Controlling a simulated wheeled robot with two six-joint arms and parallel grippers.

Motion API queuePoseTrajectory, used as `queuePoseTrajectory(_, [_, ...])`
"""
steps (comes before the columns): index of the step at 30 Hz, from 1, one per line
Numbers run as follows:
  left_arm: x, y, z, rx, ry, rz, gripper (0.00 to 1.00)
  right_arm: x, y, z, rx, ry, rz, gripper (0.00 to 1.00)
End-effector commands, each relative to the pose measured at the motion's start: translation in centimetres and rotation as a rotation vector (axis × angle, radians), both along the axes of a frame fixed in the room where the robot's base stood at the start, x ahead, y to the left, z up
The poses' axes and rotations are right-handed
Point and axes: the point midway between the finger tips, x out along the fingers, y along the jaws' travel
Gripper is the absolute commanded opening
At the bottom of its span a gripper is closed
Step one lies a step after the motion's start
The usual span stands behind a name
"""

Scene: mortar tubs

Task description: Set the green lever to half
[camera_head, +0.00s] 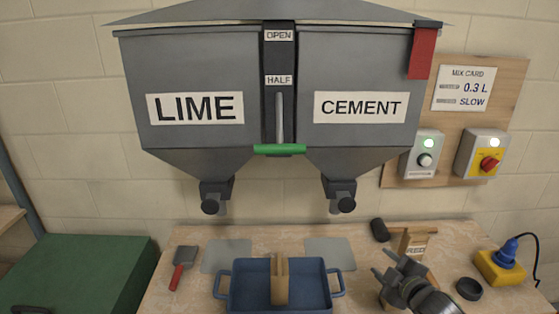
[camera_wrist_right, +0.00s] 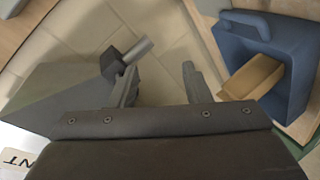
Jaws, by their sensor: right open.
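The green lever (camera_head: 279,149) is a horizontal green bar at the lower end of a grey rod. It sits at the bottom of the dark vertical strip between the lime and cement hoppers, below the HALF label (camera_head: 279,80) and the OPEN label (camera_head: 279,35). My right gripper (camera_head: 384,262) is open and empty over the right part of the bench, below and to the right of the lever, well apart from it. Its two spread fingers also show in the right wrist view (camera_wrist_right: 160,88). The lever is not visible there. My left gripper is not in view.
Two hopper spouts (camera_head: 211,203) (camera_head: 341,203) hang above the bench. A blue tub (camera_head: 247,295) holding a tan, board-like piece stands at front centre. A red-handled trowel (camera_head: 178,274) lies left. Switch boxes (camera_head: 424,155) are on the wall board at right. Space before the lever is clear.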

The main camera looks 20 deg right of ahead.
Motion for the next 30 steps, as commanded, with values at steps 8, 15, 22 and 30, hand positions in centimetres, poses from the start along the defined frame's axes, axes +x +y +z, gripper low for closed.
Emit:
queuePoseTrajectory(8, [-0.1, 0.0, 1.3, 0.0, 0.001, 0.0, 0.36, -1.0, 9.9, 22.0, -0.418, -0.404, 0.414, 0.44])
queuePoseTrajectory(15, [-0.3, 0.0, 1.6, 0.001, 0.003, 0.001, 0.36, -5.2, 15.7, 28.6, -0.61, -0.575, 0.604, 0.44])
queuePoseTrajectory(22, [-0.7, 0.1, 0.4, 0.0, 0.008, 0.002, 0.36, -5.2, 16.4, 28.8, -0.626, -0.596, 0.615, 0.44])
queuePoseTrajectory(30, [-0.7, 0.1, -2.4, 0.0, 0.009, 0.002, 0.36, -3.8, 16.9, 28.8, -0.624, -0.598, 0.609, 0.44])
